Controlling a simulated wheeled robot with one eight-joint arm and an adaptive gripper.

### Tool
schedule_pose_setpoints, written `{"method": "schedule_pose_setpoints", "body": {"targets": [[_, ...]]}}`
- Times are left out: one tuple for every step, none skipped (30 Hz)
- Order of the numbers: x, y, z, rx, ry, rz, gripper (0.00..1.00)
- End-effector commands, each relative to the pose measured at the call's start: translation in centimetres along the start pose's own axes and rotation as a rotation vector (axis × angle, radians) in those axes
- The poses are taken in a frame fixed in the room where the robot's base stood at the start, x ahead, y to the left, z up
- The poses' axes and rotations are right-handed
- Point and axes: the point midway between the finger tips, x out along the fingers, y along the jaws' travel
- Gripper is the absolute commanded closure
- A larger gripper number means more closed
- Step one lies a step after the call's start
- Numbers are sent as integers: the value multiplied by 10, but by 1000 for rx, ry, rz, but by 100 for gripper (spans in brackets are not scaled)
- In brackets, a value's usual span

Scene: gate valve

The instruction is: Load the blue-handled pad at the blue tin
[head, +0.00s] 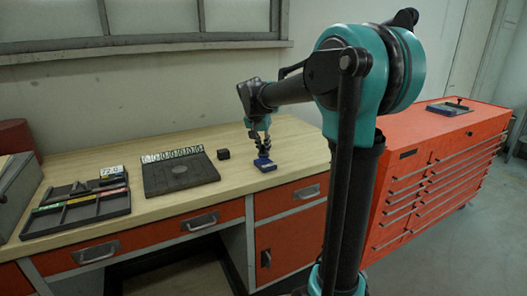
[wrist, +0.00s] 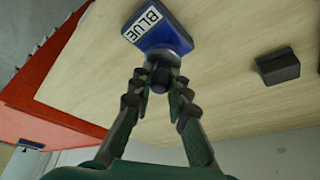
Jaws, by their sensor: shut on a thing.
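The blue tin (wrist: 158,32) has a white label reading BLUE and stands on the wooden worktop. In the head view the blue tin (head: 266,165) is near the bench's front right edge. My gripper (wrist: 158,82) is shut on a small dark rounded thing (wrist: 160,76), which seems to be the pad's handle. It is right at the tin; the pad's underside is hidden, and I cannot tell whether it touches the tin's inside. In the head view my gripper (head: 264,150) points down just over the tin.
A dark block (head: 223,154) stands left of the tin; it also shows in the wrist view (wrist: 278,66). Further left are a dark board (head: 180,176) with a row of white tags and a divided tray (head: 80,210). A red tool cabinet (head: 430,150) stands to the right.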

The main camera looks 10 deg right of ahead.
Motion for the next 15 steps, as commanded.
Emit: {"method": "schedule_pose_setpoints", "body": {"targets": [[-4,0,-1,0,0,0,100],[-6,0,-2,0,0,0,100],[-9,0,-4,0,0,0,100],[-11,0,-4,0,0,0,100],[-12,0,-5,0,1,0,100],[-15,0,-6,0,1,0,100],[-17,0,-7,0,1,0,100],[-19,0,-8,0,1,0,100],[-22,0,-9,0,1,0,100],[-24,0,-10,0,1,0,100],[-26,0,-11,0,1,0,100],[-28,0,-12,0,1,0,100],[-31,0,-13,0,1,0,100],[-33,0,-14,0,1,0,100],[-35,0,-15,0,1,0,100]]}}
